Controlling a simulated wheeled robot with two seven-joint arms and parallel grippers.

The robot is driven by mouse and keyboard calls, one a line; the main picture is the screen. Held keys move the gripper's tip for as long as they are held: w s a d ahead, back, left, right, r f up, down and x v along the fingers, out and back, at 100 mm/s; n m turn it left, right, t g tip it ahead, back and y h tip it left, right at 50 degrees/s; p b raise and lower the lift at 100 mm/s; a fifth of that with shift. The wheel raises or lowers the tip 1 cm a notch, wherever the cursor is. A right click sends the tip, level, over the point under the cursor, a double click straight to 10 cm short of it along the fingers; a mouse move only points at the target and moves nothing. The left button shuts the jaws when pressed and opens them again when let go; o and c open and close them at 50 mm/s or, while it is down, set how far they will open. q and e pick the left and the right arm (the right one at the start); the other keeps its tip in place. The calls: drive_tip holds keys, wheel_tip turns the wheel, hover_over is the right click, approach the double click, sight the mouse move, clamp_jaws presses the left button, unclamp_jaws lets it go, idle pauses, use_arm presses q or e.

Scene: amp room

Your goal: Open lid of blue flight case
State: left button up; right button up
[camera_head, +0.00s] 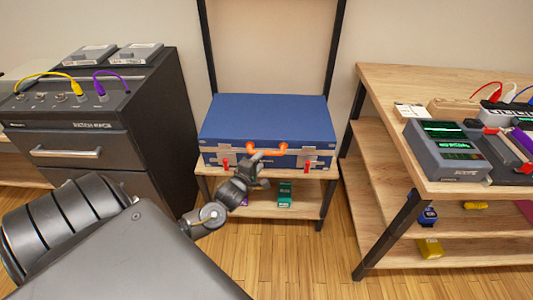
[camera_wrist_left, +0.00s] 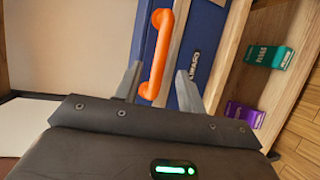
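The blue flight case (camera_head: 267,115) stands on a wooden shelf in the head view, its lid down. Its front has an orange handle (camera_head: 282,147) and two metal latches with red parts, a left latch (camera_head: 225,163) and a right latch (camera_head: 307,164). My left gripper (camera_head: 256,160) is at the handle, in front of the case. In the left wrist view, the fingers of my left gripper (camera_wrist_left: 158,88) are apart, with the lower end of the orange handle (camera_wrist_left: 157,50) between them. Contact is not clear. My right gripper is not in view.
A green box (camera_head: 285,194) lies on the lower shelf below the case. A dark cabinet (camera_head: 95,150) stands at the left, with cables on top. A wooden bench (camera_head: 385,85) with instruments stands at the right. Wooden floor (camera_head: 300,255) lies open in front.

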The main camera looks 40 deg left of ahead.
sight(267, 153)
use_arm(q)
drive_tip(key=x, duration=0.5)
drive_tip(key=shift+w+a+f+b, duration=0.15)
drive_tip(key=shift+w+b, duration=0.15)
drive_tip(key=shift+w, duration=0.05)
drive_tip(key=shift+w+a+f, duration=0.1)
drive_tip(key=shift+w+a, duration=0.05)
drive_tip(key=shift+w, duration=0.35)
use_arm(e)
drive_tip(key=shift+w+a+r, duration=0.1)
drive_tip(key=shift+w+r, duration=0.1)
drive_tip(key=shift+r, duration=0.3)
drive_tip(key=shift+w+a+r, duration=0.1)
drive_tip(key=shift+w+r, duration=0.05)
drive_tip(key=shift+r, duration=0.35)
use_arm(q)
clamp_jaws()
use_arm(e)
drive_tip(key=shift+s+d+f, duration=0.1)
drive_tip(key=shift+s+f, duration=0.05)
